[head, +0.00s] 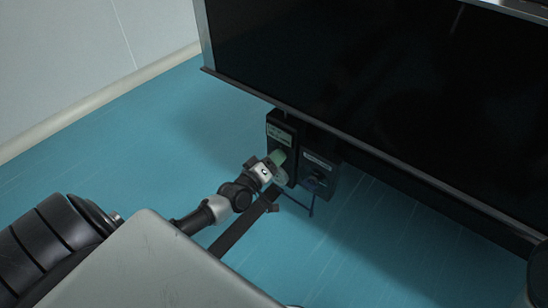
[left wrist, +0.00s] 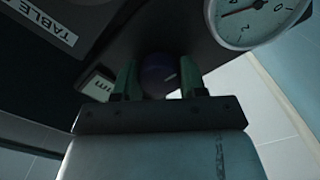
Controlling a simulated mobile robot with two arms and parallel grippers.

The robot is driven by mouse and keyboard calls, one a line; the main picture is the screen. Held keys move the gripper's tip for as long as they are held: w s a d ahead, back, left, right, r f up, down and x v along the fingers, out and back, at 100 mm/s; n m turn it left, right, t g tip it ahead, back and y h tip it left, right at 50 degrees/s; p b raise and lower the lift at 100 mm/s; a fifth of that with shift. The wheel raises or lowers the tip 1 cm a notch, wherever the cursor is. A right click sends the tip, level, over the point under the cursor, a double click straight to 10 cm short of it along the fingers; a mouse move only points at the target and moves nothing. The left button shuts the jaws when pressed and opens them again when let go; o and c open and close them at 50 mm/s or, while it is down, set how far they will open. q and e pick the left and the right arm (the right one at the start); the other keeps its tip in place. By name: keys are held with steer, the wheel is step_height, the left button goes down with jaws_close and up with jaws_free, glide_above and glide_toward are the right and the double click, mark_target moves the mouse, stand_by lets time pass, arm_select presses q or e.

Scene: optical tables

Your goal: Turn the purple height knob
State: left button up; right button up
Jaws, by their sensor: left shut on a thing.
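The purple height knob (left wrist: 160,74) is dark and round, with a small light mark on its face. In the left wrist view it sits between the two green fingers of my left gripper (left wrist: 159,82), which is shut on it. In the head view my left gripper (head: 277,166) reaches a black control box (head: 273,122) hanging under the table edge. The knob is hidden there behind the gripper. My right gripper is not in view.
A round white dial gauge (left wrist: 254,18) is close beside the knob. A second dark box (head: 320,172) with a label is to the right of the first. The large black table (head: 380,80) overhangs both. The blue floor (head: 130,135) is clear at left.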

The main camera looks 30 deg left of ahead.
arm_select(q)
steer(key=n, duration=0.4)
steer(key=shift+n, duration=0.6)
steer(key=o, duration=0.9)
steer(key=shift+s, duration=0.1)
